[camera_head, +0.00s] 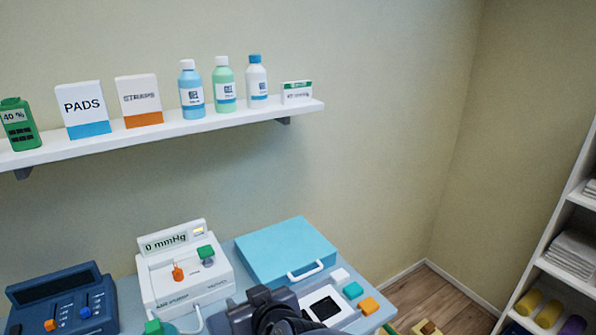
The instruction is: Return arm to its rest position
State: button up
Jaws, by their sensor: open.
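A dark grey and black mechanical form, which appears to be the end of my arm with my gripper (262,296), shows at the bottom centre. The frame's lower edge cuts it off. It is in front of the table (128,290) and hides part of its near side. I see nothing held in it. The fingers are hard to make out against the dark parts. The rest of my arm is out of view.
A white pressure unit (165,283) reading 0 mmHg, a dark blue device (62,305) and a blue case (285,250) stand close by. Small blocks lie at right. A wall shelf (180,128) holds bottles and boxes. A rack (560,205) stands at far right.

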jog(key=shift+w+a+r+p, duration=0.1)
jog(key=shift+w+r+p, duration=0.1)
jog(key=shift+r+p, duration=0.65)
jog(key=shift+w+a+r+p, duration=0.15)
jog(key=shift+r+p, duration=0.5)
jog(key=shift+p, duration=0.4)
jog(key=shift+f, duration=0.1)
